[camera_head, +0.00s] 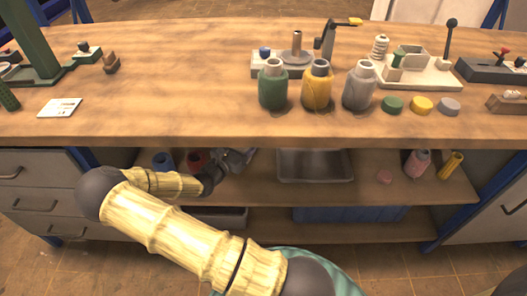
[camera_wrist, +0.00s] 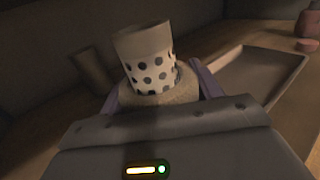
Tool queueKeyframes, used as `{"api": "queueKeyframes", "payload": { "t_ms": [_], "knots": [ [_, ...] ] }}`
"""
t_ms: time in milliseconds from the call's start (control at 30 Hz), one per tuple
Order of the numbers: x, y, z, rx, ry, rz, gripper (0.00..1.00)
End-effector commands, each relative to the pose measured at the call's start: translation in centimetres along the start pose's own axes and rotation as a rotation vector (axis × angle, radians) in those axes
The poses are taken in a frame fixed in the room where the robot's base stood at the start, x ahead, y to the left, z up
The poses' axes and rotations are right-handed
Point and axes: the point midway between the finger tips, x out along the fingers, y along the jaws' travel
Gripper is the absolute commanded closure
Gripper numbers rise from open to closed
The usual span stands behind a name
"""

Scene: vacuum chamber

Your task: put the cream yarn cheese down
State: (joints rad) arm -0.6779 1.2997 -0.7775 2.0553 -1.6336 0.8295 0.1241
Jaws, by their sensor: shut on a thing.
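The cream yarn cheese (camera_wrist: 165,97) shows in the wrist view as a pale beige winding on a white tube with dark round holes, its tube end tilted slightly left. My gripper (camera_wrist: 158,88) is shut on it, with a purple finger on each side. In the head view my gripper (camera_head: 235,160) reaches into the shelf space under the bench top, left of a grey metal tray. I cannot make out the cheese there. Whether its underside touches the shelf is hidden.
The shallow metal tray (camera_head: 314,180) lies right of my gripper and also shows in the wrist view (camera_wrist: 262,72). A red spool (camera_head: 195,160) and a blue spool (camera_head: 163,161) stand left. Pink (camera_head: 417,163) and yellow (camera_head: 451,165) spools stand right. The bench top (camera_head: 180,110) overhangs the shelf.

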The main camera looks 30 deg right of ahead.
Motion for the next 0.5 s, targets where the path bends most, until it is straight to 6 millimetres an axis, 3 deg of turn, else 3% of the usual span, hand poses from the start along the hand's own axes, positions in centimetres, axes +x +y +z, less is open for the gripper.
{"api": "queueKeyframes", "payload": {
  "t_ms": [100, 200, 500],
  "knots": [
    [0.1, 0.0, -2.7, 0.000, -0.001, -0.001, 0.63],
    [0.1, -0.1, -3.6, 0.001, -0.001, -0.002, 0.63],
    [0.1, -0.1, -3.6, 0.001, -0.001, -0.003, 0.63]
  ]
}}
